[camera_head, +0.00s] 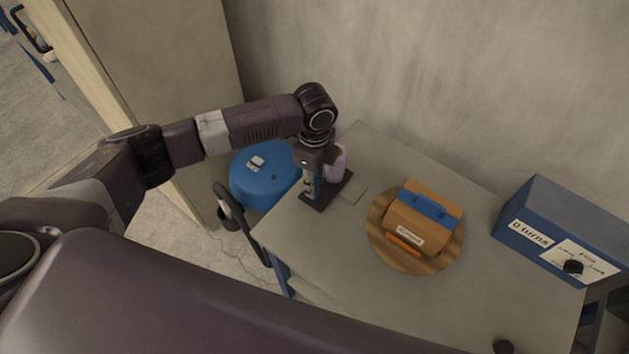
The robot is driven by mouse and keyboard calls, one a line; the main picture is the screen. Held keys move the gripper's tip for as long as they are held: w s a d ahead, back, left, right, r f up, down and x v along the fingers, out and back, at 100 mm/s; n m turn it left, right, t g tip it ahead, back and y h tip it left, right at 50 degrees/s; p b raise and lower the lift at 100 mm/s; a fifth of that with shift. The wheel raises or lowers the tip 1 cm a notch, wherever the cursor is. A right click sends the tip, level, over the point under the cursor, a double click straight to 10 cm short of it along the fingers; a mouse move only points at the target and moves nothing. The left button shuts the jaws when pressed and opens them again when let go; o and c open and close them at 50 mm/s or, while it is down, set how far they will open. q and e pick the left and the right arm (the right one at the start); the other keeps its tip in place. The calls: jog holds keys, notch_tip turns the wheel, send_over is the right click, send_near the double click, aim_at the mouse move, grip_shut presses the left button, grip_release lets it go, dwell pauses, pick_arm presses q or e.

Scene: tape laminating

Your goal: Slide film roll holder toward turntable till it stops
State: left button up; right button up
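The film roll holder has a flat dark base (322,197) and an upright pinkish film roll (337,160). It stands at the table's left back corner. The round wooden turntable (380,242) is to its right, with a gap of bare table between them. An orange-brown box with a blue strap (424,215) sits on the turntable. My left gripper (309,192) points down at the holder, just left of the roll. It partly hides the holder, and I cannot tell whether its fingers are closed or touching. My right gripper is not in view.
The grey table (335,265) is clear in front of the holder. A thin flat patch (353,190) lies beside the base. A blue control box (555,225) labelled "0 turns" stands at the right. A blue round stool (258,180) is left of the table. A wall is behind.

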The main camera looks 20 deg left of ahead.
pick_arm(q)
grip_shut()
jog(key=shift+s+d+r, duration=0.1)
jog(key=shift+s+d, duration=0.05)
jog(key=shift+d, duration=0.2)
jog(key=s+d+p, duration=0.1)
jog(key=d, duration=0.1)
jog(key=d+p, duration=0.1)
jog(key=d, duration=0.2)
jog(key=s+d+p, duration=0.1)
jog(key=d, duration=0.1)
jog(key=shift+s+d, duration=0.35)
jog(key=shift+d, duration=0.1)
jog(key=shift+o, duration=1.7)
grip_release()
